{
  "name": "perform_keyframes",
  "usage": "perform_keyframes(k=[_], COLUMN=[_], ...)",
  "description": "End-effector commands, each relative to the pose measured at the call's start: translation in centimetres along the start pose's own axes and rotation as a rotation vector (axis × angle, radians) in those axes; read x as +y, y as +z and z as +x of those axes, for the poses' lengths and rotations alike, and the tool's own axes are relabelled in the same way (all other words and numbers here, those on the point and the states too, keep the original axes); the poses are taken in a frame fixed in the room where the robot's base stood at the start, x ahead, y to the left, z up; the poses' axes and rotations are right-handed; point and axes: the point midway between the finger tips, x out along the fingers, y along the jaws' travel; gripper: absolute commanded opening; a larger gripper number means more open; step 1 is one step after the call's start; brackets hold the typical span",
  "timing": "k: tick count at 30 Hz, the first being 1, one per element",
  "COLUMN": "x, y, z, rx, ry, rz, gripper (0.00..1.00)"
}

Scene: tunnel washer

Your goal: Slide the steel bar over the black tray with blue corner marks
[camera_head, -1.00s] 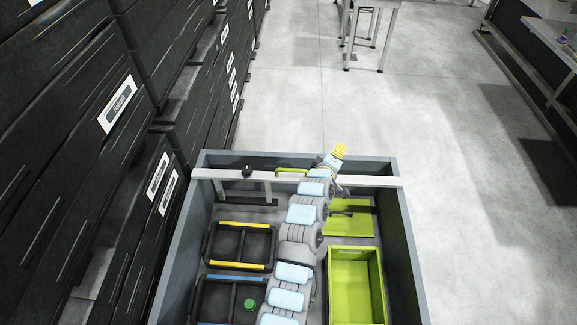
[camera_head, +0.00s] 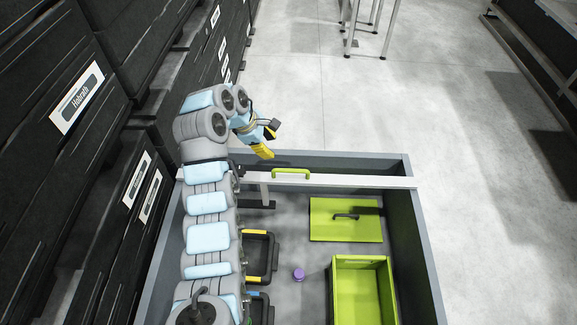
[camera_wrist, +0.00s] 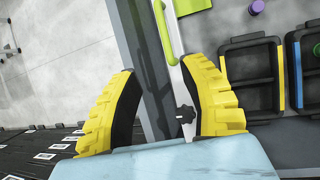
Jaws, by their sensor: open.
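The steel bar (camera_head: 350,181) lies across the grey bin near its far wall, with a green handle (camera_head: 291,173) on it. The wrist view shows the bar (camera_wrist: 175,45) with a black knob (camera_wrist: 184,114). My gripper (camera_head: 266,143) is open and empty. It points down above the left part of the bar. In the wrist view the bar runs between its yellow fingers (camera_wrist: 160,68). The black tray with blue corner marks (camera_wrist: 292,60) is at the right of the wrist view, with a green round thing (camera_wrist: 317,50) in it. My arm mostly hides that tray in the head view.
A black tray with yellow marks (camera_wrist: 250,75) lies between the bar and the blue-marked tray. A purple cylinder (camera_head: 298,274), a green lid plate (camera_head: 325,222) and an open green box (camera_head: 340,300) stand in the bin. Black crates (camera_head: 50,150) line the left.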

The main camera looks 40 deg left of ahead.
Motion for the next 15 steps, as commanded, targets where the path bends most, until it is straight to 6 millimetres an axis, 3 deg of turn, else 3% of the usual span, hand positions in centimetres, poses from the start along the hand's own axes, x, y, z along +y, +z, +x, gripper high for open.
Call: perform_keyframes(k=[5,15], x=[-0.5,-0.6], y=[-0.3,-0.2], z=[0.5,5.7], rx=[-0.001,-0.002], ry=[-0.02,-0.021], rz=[-0.012,-0.011], gripper=[0.43,0.43])
